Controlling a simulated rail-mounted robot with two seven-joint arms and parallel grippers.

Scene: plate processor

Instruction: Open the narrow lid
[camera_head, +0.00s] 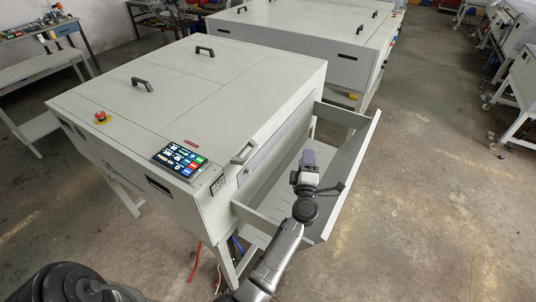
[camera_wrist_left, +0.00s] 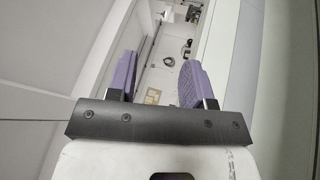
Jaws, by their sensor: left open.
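The grey plate processor (camera_head: 190,85) stands at the centre left in the head view. Seams divide its flat top into panels, which lie closed. Dark handles stand on the top at the left (camera_head: 142,84) and at the back (camera_head: 205,51); a grey handle (camera_head: 244,152) sits at the right edge. I cannot tell for certain which panel is the narrow lid. My left gripper (camera_head: 305,168) is over the tray-like side bay, right of the grey handle and apart from it. In the left wrist view its purple fingers (camera_wrist_left: 157,80) are spread with nothing between them. My right gripper is not visible.
The side bay has a long raised outer wall (camera_head: 347,185) close to my left arm. A touch screen (camera_head: 180,160) and a red emergency button (camera_head: 101,116) sit on the machine. A second similar machine (camera_head: 300,35) stands behind. The floor (camera_head: 440,200) at right is clear.

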